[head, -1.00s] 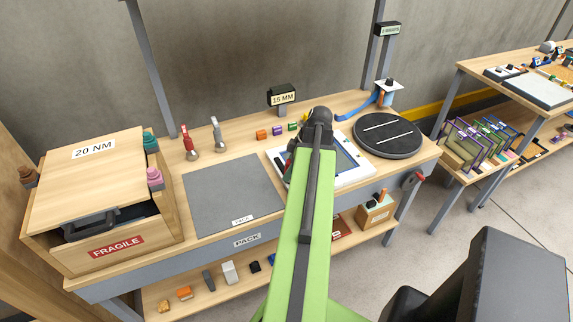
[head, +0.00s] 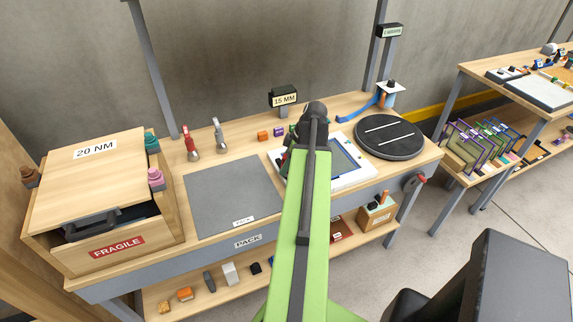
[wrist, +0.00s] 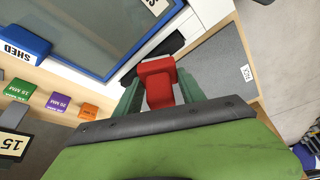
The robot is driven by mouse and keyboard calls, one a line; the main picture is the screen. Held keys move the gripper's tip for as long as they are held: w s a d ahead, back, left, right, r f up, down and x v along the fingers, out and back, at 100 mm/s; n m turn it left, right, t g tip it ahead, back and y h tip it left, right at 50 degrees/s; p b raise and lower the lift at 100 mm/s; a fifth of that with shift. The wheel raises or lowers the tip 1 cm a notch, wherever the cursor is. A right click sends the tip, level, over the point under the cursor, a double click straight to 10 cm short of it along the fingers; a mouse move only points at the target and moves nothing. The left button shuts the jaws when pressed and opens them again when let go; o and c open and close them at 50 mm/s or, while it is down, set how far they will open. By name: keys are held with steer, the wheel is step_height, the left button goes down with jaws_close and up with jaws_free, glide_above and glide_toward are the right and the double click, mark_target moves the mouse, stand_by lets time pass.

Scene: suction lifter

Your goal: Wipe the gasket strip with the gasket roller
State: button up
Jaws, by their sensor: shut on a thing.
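My gripper (wrist: 156,84), with dark green fingers, is shut on a red handle (wrist: 157,72), which I take to be the gasket roller. A black part lies just beyond the handle, partly hidden by it. The white frame (head: 372,176) with a blue-grey pane stands on the bench right of my arm; its white border also shows in the wrist view (wrist: 206,12). A dark line along the pane's edge (wrist: 150,42) looks like the gasket strip, beside the roller. I cannot tell whether they touch. In the head view my arm hides most of the gripper and roller.
A grey mat (head: 230,190) marked PACK lies left of the frame, and a black turntable (head: 388,140) stands right. Small coloured blocks (head: 263,136) sit behind. A wooden FRAGILE crate (head: 165,225) stands at the bench's left end.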

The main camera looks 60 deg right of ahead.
steer(key=shift+r+p, duration=2.9)
steer(key=shift+r, duration=0.1)
steer(key=shift+r, duration=0.1)
step_height(320, 180, up, 3)
steer(key=p, duration=0.3)
steer(key=shift+f, duration=0.2)
